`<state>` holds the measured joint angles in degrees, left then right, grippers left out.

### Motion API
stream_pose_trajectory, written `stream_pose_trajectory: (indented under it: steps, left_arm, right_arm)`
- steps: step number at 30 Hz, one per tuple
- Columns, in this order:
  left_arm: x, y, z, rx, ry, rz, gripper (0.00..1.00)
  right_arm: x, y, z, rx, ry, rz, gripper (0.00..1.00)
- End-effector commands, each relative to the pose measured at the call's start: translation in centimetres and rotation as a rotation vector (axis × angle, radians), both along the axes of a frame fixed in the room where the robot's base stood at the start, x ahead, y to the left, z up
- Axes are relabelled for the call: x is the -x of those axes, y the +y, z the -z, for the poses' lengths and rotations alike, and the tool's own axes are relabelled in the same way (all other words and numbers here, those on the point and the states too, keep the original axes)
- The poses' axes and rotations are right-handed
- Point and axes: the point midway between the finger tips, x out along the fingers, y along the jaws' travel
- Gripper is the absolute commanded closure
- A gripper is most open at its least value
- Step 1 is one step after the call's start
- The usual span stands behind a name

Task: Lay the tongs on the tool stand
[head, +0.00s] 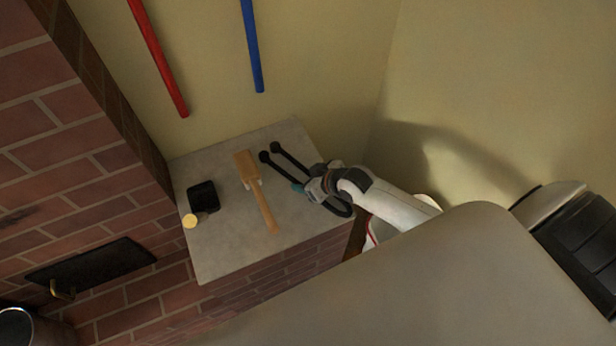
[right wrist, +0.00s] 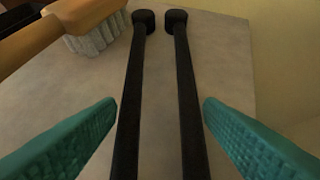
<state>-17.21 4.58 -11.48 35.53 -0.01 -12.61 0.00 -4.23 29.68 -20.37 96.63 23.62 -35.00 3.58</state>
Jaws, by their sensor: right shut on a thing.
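The black tongs have two long thin arms (head: 292,160) with round ends, and they point up-left in the head view. A dark looped part of them shows behind my right gripper (head: 299,185). My right gripper is shut on the tongs. In the right wrist view its teal fingers flank both tong arms (right wrist: 127,90). The tongs are over a brick block with a grey slab top (head: 225,255), which seems to be the tool stand. I cannot tell whether they touch the slab. My left gripper is not in view.
A wooden brush (head: 265,208) lies left of the tongs on the slab. A brick wall (head: 75,130) rises at left. The slab's front is bare.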

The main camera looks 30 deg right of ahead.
Motion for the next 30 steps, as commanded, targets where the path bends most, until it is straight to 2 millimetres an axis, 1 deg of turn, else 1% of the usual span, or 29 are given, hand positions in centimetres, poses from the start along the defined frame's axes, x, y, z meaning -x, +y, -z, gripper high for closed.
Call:
stream_pose_trajectory:
  steps: [1,2,6,13,17,20,30]
  left_arm:
    - [0.0,0.0,0.1,0.000,0.000,0.000,0.64]
    - [0.0,0.0,0.1,0.000,0.000,0.000,0.64]
    - [0.0,0.0,0.0,0.000,0.000,0.000,0.64]
    - [0.0,0.0,0.0,0.000,0.000,0.000,0.64]
    - [0.0,0.0,-0.1,0.000,0.000,0.000,0.64]
    - [0.0,0.0,-0.4,0.000,0.000,0.000,0.64]
    - [0.0,0.0,-1.6,0.000,0.000,0.000,0.64]
  right_arm:
    - [-0.1,0.0,0.0,-0.001,-0.003,0.000,0.79]
    - [-0.1,0.0,0.0,-0.001,-0.003,0.000,0.37]
    - [-0.1,0.0,0.0,-0.001,-0.003,0.000,0.14]
    - [0.1,0.0,0.2,0.001,0.002,0.000,0.13]
    - [0.4,-0.1,-0.1,0.001,0.002,0.000,0.13]
    - [1.2,-0.5,-1.0,0.001,0.002,-0.001,0.13]
    - [6.1,-2.1,-5.9,0.003,0.001,-0.002,0.13]
